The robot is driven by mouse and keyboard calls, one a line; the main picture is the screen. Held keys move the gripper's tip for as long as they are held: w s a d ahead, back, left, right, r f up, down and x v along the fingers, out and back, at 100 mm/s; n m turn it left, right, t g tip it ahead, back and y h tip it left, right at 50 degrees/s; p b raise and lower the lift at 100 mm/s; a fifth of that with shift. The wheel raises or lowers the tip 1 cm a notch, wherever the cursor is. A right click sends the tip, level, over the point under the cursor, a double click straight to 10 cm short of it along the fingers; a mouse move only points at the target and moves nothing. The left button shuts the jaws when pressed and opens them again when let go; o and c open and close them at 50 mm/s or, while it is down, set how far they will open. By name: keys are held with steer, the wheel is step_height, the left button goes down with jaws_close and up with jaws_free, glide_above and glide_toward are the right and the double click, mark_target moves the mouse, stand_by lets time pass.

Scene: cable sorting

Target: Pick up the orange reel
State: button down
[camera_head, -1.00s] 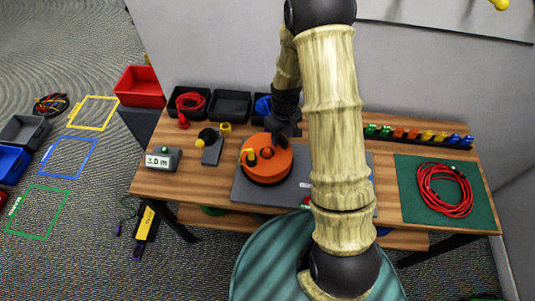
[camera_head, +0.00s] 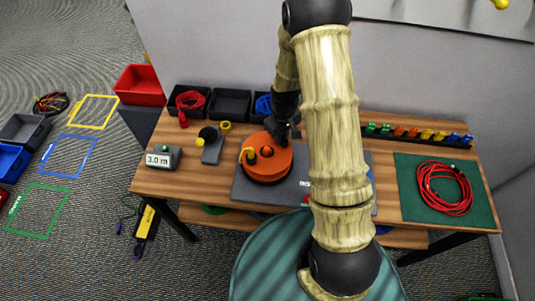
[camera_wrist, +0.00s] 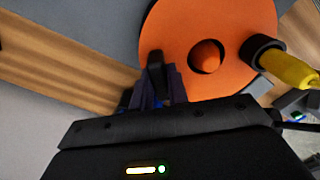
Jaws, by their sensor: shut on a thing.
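The orange reel (camera_head: 270,169) is a flat round disc with an orange knob in its centre and a yellow handle at its left. It is at the left part of the grey mat (camera_head: 244,193) on the table. My gripper (camera_head: 279,133) is at the reel's far edge, with its fingers partly hidden by my arm. In the wrist view the dark fingers (camera_wrist: 158,72) overlap the rim of the reel (camera_wrist: 221,26) and are shut on it. Whether the reel is clear of the mat cannot be told.
Black bins (camera_head: 230,105) line the table's back. A display box (camera_head: 162,157) reading 3.0 m stands at the left. A red cable coil (camera_head: 445,189) lies on the green mat (camera_head: 407,208) at right. A row of coloured connectors (camera_head: 413,134) is at the back right.

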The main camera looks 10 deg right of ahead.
steer(key=shift+r, duration=0.15)
step_height(320, 180, up, 10)
steer(key=shift+f+b, duration=0.1)
steer(key=shift+b, duration=0.55)
steer(key=shift+w, duration=0.1)
stand_by(1.1)
